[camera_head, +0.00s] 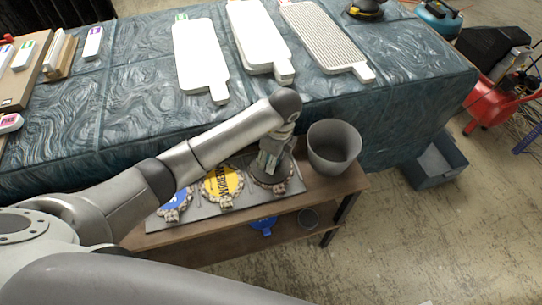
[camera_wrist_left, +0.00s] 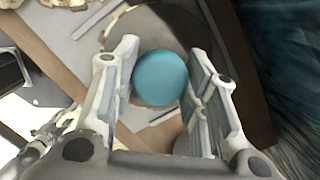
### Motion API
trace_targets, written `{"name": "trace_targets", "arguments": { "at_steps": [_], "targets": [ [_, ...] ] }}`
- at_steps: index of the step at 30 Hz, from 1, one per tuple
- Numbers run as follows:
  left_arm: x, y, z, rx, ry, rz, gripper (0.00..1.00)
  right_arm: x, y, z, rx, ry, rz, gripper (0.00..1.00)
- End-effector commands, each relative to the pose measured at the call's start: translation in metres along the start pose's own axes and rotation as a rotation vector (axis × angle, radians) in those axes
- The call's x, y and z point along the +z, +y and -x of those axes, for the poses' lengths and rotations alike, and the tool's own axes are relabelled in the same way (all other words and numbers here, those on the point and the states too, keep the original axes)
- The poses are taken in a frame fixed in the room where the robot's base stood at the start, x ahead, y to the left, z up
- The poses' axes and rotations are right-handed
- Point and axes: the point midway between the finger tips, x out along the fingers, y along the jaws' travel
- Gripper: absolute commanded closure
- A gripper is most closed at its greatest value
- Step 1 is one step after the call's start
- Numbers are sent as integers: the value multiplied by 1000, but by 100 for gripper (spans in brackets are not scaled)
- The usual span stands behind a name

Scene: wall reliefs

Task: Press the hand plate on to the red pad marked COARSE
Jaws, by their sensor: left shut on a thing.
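My left gripper (camera_head: 272,160) points down over the right end of the grey tray (camera_head: 205,212) on the low wooden bench. In the left wrist view its fingers (camera_wrist_left: 160,85) stand on both sides of the round teal knob (camera_wrist_left: 160,78) of the hand plate and are shut on it. The plate's grey-brown disc (camera_wrist_left: 185,35) shows around the knob, over a scalloped edge. No red face or COARSE marking shows; the spot under the gripper is covered. Left of it lie a yellow pad (camera_head: 222,182), with dark lettering, and a blue pad (camera_head: 176,202). My right gripper is out of view.
A grey bucket (camera_head: 334,147) stands close right of the gripper on the bench. A blue item (camera_head: 263,225) and a small grey cup (camera_head: 308,218) are on the shelf below. The cloth-covered table (camera_head: 130,110) behind holds white handled boards (camera_head: 198,55).

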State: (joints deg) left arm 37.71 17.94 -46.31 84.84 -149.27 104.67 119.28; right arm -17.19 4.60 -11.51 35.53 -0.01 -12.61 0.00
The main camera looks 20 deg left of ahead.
Motion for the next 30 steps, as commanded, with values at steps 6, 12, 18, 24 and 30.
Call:
{"name": "trace_targets", "arguments": {
  "at_steps": [6,12,18,24,30],
  "targets": [
    [0,0,-2,0,0,0,79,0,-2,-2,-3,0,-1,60],
    [0,0,-3,1,0,0,79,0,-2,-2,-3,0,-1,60],
    [0,0,-2,2,0,0,79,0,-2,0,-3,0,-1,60],
    [2,0,9,1,0,0,79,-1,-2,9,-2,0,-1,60],
    [4,0,22,0,0,0,79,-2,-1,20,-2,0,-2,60]
  ]
}}
